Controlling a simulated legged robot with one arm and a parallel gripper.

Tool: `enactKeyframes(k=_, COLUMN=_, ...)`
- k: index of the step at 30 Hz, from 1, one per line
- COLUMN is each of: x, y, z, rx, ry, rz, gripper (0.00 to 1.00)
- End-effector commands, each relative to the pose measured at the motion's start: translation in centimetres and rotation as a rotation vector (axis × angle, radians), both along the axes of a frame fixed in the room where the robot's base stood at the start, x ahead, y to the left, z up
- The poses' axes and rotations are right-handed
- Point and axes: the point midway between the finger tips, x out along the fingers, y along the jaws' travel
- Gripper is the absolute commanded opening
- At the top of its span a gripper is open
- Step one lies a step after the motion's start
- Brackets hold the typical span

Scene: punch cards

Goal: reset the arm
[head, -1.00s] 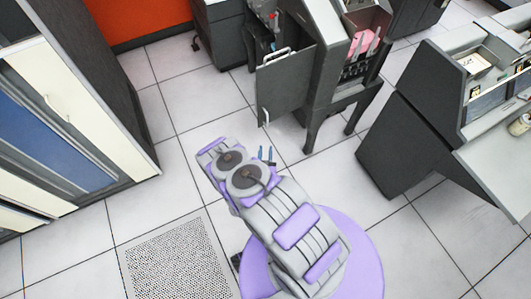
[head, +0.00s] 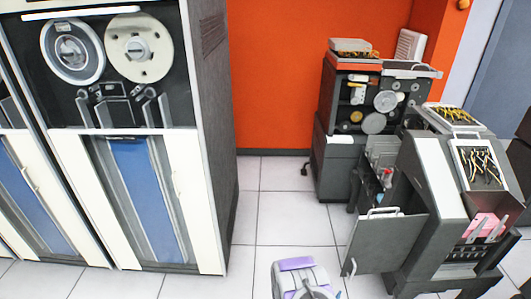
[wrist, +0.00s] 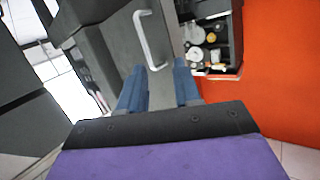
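My gripper (wrist: 158,75) shows in the wrist view as two blue fingers set apart, with nothing held between them. A grey panel with a pale bar handle (wrist: 150,40) lies beyond the fingers; I cannot tell whether they touch it. In the head view, part of my lilac and grey arm (head: 300,279) shows at the bottom edge. The fingers are hidden there.
A tape cabinet (head: 150,200) fills the left of the head view. A grey card machine (head: 430,200) with a handled panel (head: 385,245) stands at right, and a reel machine (head: 370,100) behind it. Tiled floor (head: 285,215) between them is clear.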

Motion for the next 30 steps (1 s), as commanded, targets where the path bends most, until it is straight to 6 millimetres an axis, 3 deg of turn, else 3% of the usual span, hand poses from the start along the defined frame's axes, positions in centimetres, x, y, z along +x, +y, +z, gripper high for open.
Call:
enactKeyframes(k=6, x=3.9, y=2.7, z=2.4, rx=0.172, ry=0.102, rz=-0.010, gripper=0.33)
enactKeyframes(k=15, x=6.8, y=7.5, z=7.4, rx=0.375, ry=0.267, rz=0.047, gripper=0.33)
enactKeyframes(k=23, x=7.0, y=11.6, z=13.4, rx=0.505, ry=0.420, rz=0.145, gripper=0.33)
enactKeyframes(k=30, x=4.8, y=14.8, z=19.7, rx=0.575, ry=0.570, rz=0.260, gripper=0.33)
